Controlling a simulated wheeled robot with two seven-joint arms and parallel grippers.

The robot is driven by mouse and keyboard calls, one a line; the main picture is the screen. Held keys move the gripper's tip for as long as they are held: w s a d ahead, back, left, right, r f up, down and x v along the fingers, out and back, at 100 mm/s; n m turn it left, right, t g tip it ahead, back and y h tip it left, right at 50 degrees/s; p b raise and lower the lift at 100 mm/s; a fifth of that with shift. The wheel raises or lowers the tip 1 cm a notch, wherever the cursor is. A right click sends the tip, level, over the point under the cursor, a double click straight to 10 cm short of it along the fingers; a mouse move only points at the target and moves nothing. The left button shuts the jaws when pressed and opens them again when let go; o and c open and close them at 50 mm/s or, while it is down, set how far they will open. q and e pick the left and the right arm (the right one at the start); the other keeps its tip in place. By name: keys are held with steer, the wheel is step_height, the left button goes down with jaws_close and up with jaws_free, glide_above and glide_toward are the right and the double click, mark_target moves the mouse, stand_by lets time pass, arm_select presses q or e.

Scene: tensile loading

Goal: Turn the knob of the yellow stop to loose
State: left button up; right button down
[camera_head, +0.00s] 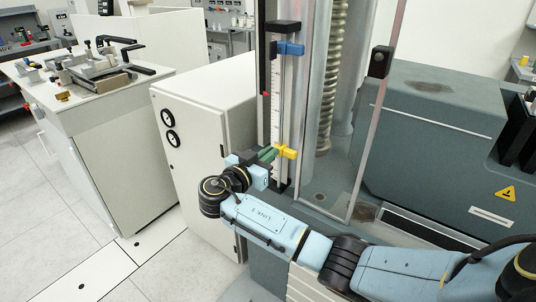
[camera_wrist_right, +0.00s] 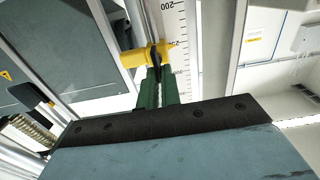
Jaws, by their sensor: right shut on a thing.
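The yellow stop (camera_head: 288,152) sits low on the upright rod beside the white ruler scale. In the right wrist view, the yellow stop (camera_wrist_right: 134,58) is just beyond my fingertips, with its small dark knob (camera_wrist_right: 155,57) facing me. My right gripper (camera_head: 269,154) reaches in from the left of the stop, its green fingers shut on the knob. In the right wrist view, the green fingers (camera_wrist_right: 158,88) are close together around the knob's end and hide part of it. My left gripper is not in view.
A blue stop (camera_head: 291,48) sits higher on the same rod. A clear upright guard (camera_head: 352,120) and a ribbed column (camera_head: 334,75) stand to the right. A white cabinet (camera_head: 205,120) with two black dials stands close behind my gripper. A bench (camera_head: 112,92) with fixtures is farther left.

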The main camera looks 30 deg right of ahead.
steer(key=n, duration=0.4)
steer(key=shift+w+a+p, duration=0.1)
steer(key=shift+w+p, duration=0.15)
steer(key=shift+p, duration=0.1)
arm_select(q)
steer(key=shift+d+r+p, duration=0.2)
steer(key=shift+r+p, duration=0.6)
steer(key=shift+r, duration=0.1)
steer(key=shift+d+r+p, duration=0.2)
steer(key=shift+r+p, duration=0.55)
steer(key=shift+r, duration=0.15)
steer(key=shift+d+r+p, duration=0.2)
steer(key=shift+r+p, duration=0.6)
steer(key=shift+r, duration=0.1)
arm_select(e)
steer(key=shift+w+a+f+n, duration=0.1)
steer(key=shift+w+f+n, duration=0.1)
steer(key=shift+n, duration=2.1)
steer(key=shift+w+a+f+n, duration=0.1)
steer(key=shift+f+n, duration=0.15)
steer(key=shift+n, duration=2.05)
steer(key=shift+w+f+n, duration=0.15)
steer(key=shift+f+n, duration=0.05)
steer(key=shift+n, duration=2.1)
steer(key=c, duration=1.6)
jaws_free()
